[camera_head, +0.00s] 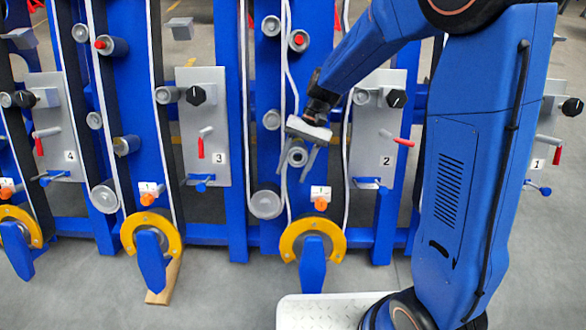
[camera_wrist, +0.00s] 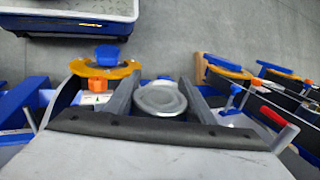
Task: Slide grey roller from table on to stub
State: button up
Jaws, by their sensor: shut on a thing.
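My gripper (camera_head: 297,172) is in front of the blue upright left of panel 2, with its fingers spread downward around the grey roller (camera_head: 297,157). The roller shows its round end between the fingers. In the wrist view the grey disc (camera_wrist: 160,97) fills the gap between both fingers, and I take it as the same roller. The stub is not clearly visible; it may be hidden behind the roller, and I cannot tell whether the roller is around it. The white table (camera_head: 325,313) is at the bottom and its visible part is empty.
A larger grey roller (camera_head: 265,203) sits below left of my gripper. A yellow ring (camera_head: 290,245) with a blue plate is below. Panel 2 (camera_head: 377,130) with a red lever is close on the right. A white strap (camera_head: 290,90) runs down beside the gripper.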

aim_at(294, 161)
jog(key=shift+w+d+f, duration=0.1)
jog(key=shift+w+f, duration=0.45)
jog(key=shift+w, duration=0.4)
jog(key=shift+w+a+f, duration=0.1)
jog(key=shift+w+f, duration=0.4)
jog(key=shift+w, duration=0.45)
jog(key=shift+w+d+f, duration=0.1)
jog(key=shift+w+f, duration=0.45)
jog(key=shift+w, duration=0.4)
jog(key=o, duration=1.6)
jog(key=shift+w, duration=0.1)
jog(key=shift+f, duration=0.1)
jog(key=v, duration=1.2)
